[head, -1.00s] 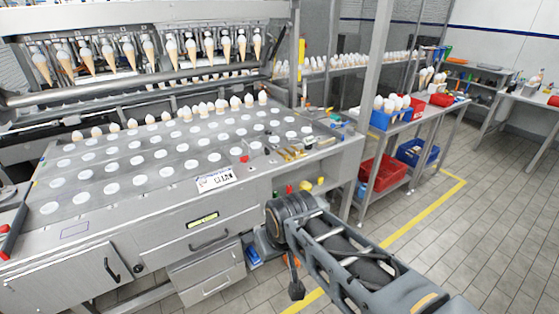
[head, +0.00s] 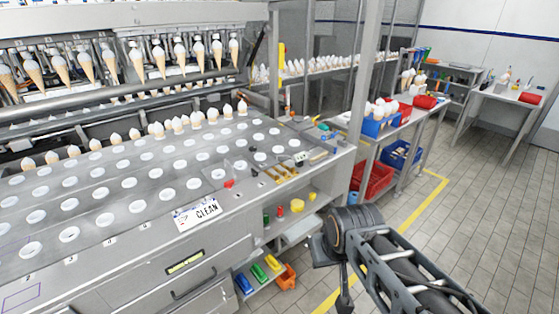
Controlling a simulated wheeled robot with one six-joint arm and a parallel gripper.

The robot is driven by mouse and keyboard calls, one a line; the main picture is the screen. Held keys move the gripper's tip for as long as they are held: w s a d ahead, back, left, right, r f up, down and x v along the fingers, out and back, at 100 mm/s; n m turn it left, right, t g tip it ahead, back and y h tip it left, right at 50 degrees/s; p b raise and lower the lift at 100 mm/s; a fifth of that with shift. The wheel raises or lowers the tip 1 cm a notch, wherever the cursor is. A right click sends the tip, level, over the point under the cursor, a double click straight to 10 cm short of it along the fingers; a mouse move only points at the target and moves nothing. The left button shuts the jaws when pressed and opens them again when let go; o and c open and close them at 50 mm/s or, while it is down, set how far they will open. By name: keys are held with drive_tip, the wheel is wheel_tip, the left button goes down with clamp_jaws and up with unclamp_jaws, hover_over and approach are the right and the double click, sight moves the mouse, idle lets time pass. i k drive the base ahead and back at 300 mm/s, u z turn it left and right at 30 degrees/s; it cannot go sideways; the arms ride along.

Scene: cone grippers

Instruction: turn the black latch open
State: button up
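I cannot pick out a black latch for certain. A dark bar handle (head: 195,285) shows on the drawer front of the steel machine (head: 130,262), at the lower left of the head view. My arm reaches in from the lower right and ends in a thick dark round joint (head: 352,228). A small dark part hangs below it, possibly my gripper (head: 345,300). Its fingers are not clear, so I cannot tell whether it is open or shut. My arm is apart from the drawer handle, to its right.
Small coloured bins (head: 259,273) sit on a low shelf between machine and arm. Red (head: 372,184) and blue crates (head: 401,155) are under a side table. Tiled floor at right is open.

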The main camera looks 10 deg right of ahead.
sight(253, 173)
drive_tip(key=z, duration=0.1)
drive_tip(key=i, duration=0.8)
drive_tip(key=u, duration=0.9)
drive_tip(key=i, duration=0.4)
drive_tip(key=u, duration=0.45)
